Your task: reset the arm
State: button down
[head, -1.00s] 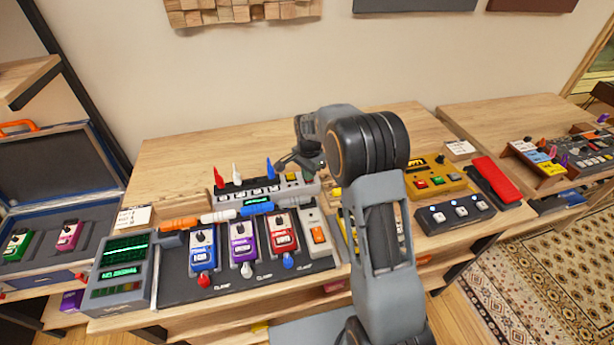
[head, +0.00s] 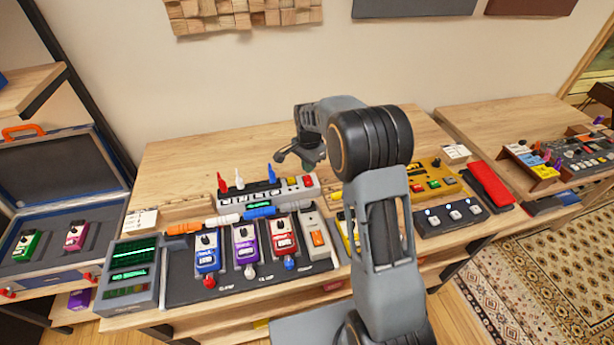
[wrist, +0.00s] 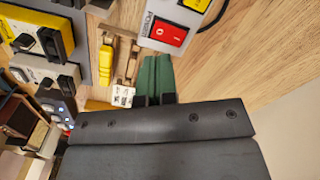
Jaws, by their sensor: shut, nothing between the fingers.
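My gripper (head: 290,158) hangs in the air in the head view, above the back part of the wooden bench (head: 190,160). It is shut and holds nothing. My grey arm rises in front of the bench and bends left at a black joint.
A power strip (head: 305,190) with coloured plugs stands below my gripper. A pedalboard (head: 240,290) holds blue, purple and red pedals. A small screen unit (head: 128,305) stands left, a black footswitch (head: 425,229) right. The bench's back left is mostly clear.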

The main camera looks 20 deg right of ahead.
jog(key=shift+r, duration=0.55)
jog(key=shift+f+n, duration=0.1)
jog(key=shift+n, duration=0.6)
jog(key=s+r+n+t, duration=0.2)
jog(key=s+r+n, duration=0.3)
jog(key=s, duration=0.8)
jog(key=s+r+n+t, duration=0.2)
jog(key=s+r+n, duration=0.3)
jog(key=s, duration=0.7)
jog(key=shift+s+a+r+n, duration=0.15)
jog(key=shift+s+r+n, duration=0.2)
jog(key=shift+r, duration=0.65)
jog(key=c, duration=1.8)
grip_release()
jog(key=shift+c, duration=0.2)
